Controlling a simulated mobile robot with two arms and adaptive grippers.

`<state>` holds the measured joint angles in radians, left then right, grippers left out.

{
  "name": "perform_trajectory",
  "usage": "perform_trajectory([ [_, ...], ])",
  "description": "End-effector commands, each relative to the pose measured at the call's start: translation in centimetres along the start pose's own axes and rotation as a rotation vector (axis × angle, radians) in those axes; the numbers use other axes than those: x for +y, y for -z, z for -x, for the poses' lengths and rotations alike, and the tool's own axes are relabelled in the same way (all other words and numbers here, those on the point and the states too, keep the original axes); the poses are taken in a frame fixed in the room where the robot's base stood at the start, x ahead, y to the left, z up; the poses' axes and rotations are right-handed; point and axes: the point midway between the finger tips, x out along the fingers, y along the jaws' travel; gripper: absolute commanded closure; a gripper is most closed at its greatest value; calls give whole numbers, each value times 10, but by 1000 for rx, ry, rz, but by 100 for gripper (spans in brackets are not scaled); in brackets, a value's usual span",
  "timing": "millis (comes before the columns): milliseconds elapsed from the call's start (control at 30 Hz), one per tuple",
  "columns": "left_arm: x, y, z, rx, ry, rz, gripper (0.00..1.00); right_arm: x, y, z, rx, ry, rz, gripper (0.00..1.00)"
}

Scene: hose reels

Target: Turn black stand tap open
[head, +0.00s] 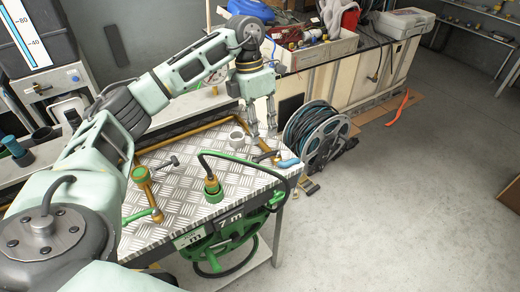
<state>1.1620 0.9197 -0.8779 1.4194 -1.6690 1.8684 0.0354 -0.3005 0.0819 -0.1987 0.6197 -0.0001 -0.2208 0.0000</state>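My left gripper (263,137) points down over the far right of the bench, just above this dark piece. Its fingers are apart and nothing shows between them. My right gripper is not in view.
A green hose connector (212,187) with a looping hose stands mid-bench. A light ring (237,139) sits left of my gripper. A green hose reel (225,240) hangs at the front; another reel (318,135) stands on the floor. The floor at right is mostly clear.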

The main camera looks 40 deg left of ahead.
Motion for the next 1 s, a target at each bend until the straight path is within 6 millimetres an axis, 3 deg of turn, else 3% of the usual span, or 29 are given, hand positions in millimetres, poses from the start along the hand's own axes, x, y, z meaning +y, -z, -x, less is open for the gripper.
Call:
perform_trajectory([
  [500,2,4,-66,12,-5,2,72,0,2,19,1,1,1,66],
  [867,2,3,-76,9,-5,2,72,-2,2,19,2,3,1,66],
  [1000,2,3,-75,9,-5,2,82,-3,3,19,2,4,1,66],
])
